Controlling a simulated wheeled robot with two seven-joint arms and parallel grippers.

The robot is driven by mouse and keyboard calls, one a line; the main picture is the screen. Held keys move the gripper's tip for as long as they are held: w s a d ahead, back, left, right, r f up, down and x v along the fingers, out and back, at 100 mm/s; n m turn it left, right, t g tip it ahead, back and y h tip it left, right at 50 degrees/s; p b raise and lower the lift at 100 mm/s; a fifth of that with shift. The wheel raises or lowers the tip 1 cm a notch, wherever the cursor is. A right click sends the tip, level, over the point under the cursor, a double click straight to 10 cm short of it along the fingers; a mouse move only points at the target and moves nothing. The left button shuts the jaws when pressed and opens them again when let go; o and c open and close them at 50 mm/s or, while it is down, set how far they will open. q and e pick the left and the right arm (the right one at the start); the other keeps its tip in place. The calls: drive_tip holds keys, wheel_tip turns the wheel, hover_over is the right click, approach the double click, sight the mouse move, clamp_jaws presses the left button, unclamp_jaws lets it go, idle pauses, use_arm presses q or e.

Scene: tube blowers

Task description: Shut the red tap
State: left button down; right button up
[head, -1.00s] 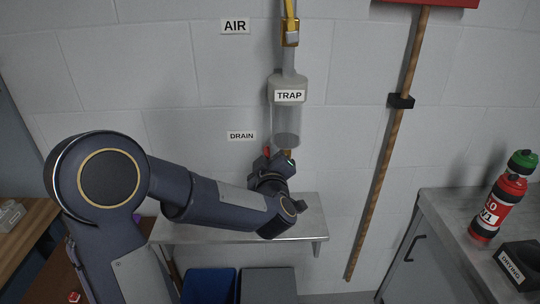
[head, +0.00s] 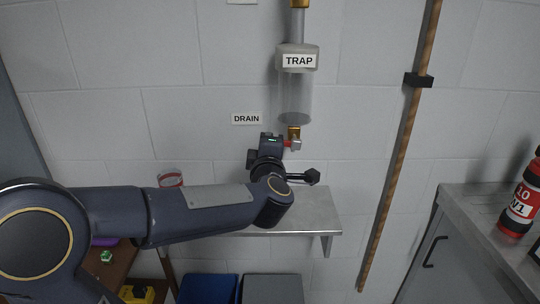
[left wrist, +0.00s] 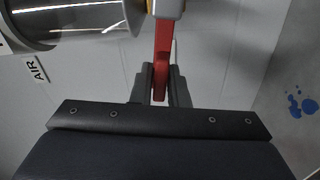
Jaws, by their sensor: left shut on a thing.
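The red tap's lever (left wrist: 162,45) runs down between the fingers of my left gripper (left wrist: 159,85) in the left wrist view. The fingers are shut on its end. In the head view a bit of the red lever (head: 287,142) shows beside my left gripper (head: 271,142), pointing sideways from the brass drain fitting (head: 294,131) under the clear trap (head: 295,95). The trap carries a TRAP label, and a DRAIN label (head: 247,119) is on the wall to its left. My wrist hides part of the space below the tap. My right gripper is not in view.
A metal shelf (head: 315,213) is on the wall below the tap. A blue bin (head: 208,289) and a grey bin (head: 272,289) stand under it. A wooden pole (head: 398,150) hangs to the right. A cabinet (head: 440,240) bears a red bottle (head: 521,208).

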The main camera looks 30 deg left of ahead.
use_arm(q)
drive_tip(key=shift+f+n+b, duration=0.6)
drive_tip(key=shift+n+b, duration=0.3)
drive_tip(key=shift+b, duration=0.2)
drive_tip(key=c, duration=1.5)
unclamp_jaws()
drive_tip(key=shift+s, duration=0.15)
drive_tip(key=v, duration=0.7)
drive_tip(key=shift+s+d, duration=0.15)
drive_tip(key=shift+s, duration=0.15)
